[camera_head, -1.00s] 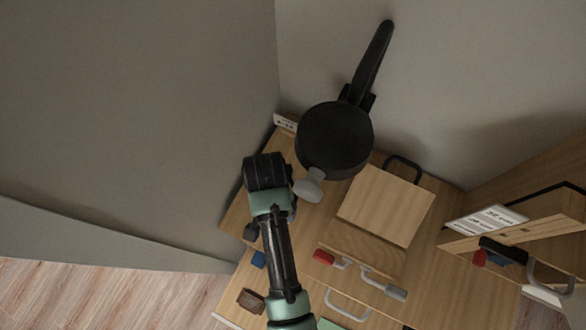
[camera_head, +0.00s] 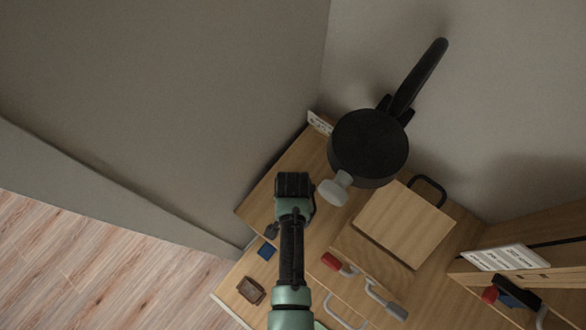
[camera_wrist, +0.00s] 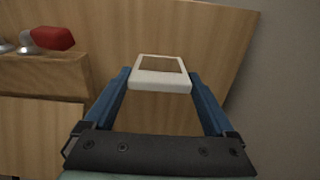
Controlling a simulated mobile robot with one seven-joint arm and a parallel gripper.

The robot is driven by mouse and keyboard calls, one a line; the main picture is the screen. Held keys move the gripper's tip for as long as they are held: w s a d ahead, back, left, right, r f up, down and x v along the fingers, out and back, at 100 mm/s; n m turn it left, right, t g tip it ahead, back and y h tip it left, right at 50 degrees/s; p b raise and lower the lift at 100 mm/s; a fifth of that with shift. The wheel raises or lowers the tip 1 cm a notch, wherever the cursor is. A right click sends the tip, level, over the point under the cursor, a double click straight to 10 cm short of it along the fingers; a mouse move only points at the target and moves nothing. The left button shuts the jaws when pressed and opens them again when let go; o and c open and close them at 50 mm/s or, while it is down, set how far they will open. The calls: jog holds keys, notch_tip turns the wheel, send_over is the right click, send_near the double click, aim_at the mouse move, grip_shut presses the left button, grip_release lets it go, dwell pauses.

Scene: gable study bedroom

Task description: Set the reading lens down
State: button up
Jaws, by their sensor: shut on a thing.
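The reading lens (camera_wrist: 160,84) shows in the wrist view as a pale, white-framed square with a darker middle. My gripper (camera_wrist: 158,76) is shut on it, with one blue finger on either side. Wood-coloured surfaces fill most of the view behind it. In the head view my gripper (camera_head: 294,184) is over the left part of the wooden desk (camera_head: 262,205), left of a black round pan-shaped thing (camera_head: 368,146). The lens is hidden there by my own arm. I cannot tell how far the lens is from the desk.
A pale grey knob-like thing (camera_head: 336,191) and a wooden box (camera_head: 405,225) stand right of my gripper. A red-handled thing (camera_head: 331,262) lies nearer. A small blue piece (camera_head: 266,250) and a brown piece (camera_head: 251,290) lie left of my arm. Walls rise behind.

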jog(key=shift+f, duration=0.2)
jog(key=o, duration=1.1)
jog(key=shift+r, duration=0.15)
jog(key=shift+r, duration=3.8)
